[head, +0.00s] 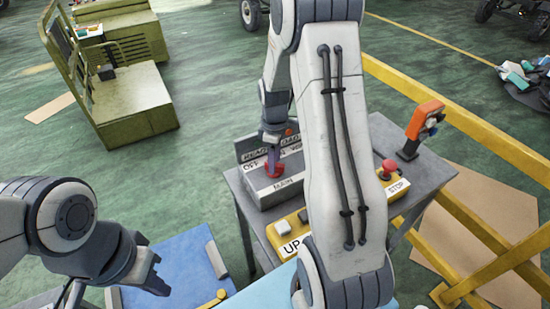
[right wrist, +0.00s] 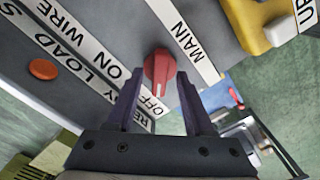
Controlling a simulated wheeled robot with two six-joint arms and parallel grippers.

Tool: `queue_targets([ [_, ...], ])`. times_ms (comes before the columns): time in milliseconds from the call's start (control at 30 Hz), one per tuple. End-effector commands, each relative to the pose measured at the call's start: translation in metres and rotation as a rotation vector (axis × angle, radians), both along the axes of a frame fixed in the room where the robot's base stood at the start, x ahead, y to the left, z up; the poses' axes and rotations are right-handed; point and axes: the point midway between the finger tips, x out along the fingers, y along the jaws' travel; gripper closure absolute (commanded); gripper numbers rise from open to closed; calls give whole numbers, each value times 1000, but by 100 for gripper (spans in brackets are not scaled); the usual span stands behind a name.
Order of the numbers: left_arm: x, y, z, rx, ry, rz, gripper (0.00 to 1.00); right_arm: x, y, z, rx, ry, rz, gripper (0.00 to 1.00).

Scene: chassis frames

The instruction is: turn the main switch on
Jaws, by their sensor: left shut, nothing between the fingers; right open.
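The main switch is a red rotary knob (head: 273,166) on the grey control box (head: 268,189), beside the MAIN label. In the right wrist view the red knob (right wrist: 160,68) lies at the open end of my fingers, with MAIN on one side and OFF close to its lower end. Its ridge runs roughly up and down there. My right gripper (right wrist: 159,80) is open, one finger on each side of the knob, not closed on it. In the head view my right arm hides part of the box. My left gripper (head: 160,282) is shut and empty, low at the left, far from the switch.
A yellow pendant box (head: 287,228) with UP and STOP labels and a red mushroom button (head: 389,168) sits in front. An orange-headed device (head: 424,120) stands at the table's right corner. Yellow railing (head: 470,125) runs behind. A round orange button (right wrist: 43,69) is near the knob.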

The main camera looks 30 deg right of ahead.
Motion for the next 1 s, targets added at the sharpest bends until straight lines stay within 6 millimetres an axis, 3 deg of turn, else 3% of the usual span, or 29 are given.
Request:
queue_targets([
  [233,0,0,0,0,0,0,100,0,0,-1,0,0,0,48],
  [367,0,0,0,0,0,0,100,0,0,-1,0,0,0,97],
  [400,0,0,0,0,0,0,100,0,0,-1,0,0,0,100],
  [767,0,0,1,0,0,0,100,0,0,0,1,1,-36,100],
  [1000,0,0,2,0,0,0,100,0,0,0,0,0,-169,100],
])
